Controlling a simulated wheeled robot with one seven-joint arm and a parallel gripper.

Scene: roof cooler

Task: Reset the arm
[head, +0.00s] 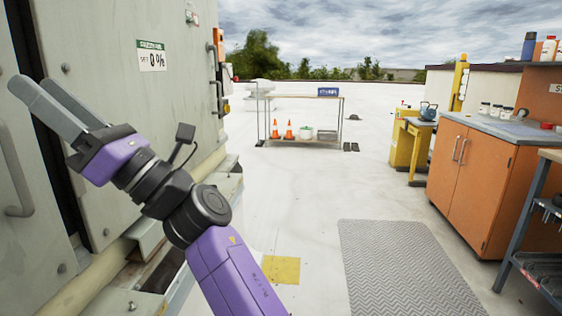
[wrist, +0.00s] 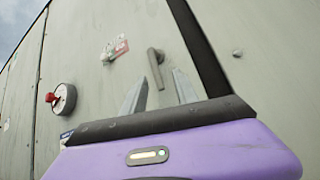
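My gripper (head: 30,82) is raised at the left in the head view, beside the pale grey cooler cabinet (head: 110,130). Its two grey fingers point up and left and stand apart with nothing between them. In the wrist view the fingers (wrist: 159,76) also stand apart and empty, in front of the cabinet's panel (wrist: 100,80) and a grey handle (wrist: 155,68). My purple arm is bent and reaches up from the bottom of the head view. I cannot tell whether the gripper touches the cabinet.
A red-knobbed round dial (wrist: 62,98) is on the cabinet. An orange workbench (head: 480,170) and a dark-framed rack (head: 535,220) stand at the right. A grey mat (head: 405,270) lies on the floor. A shelf cart (head: 300,97) with cones stands farther back. The white middle floor is clear.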

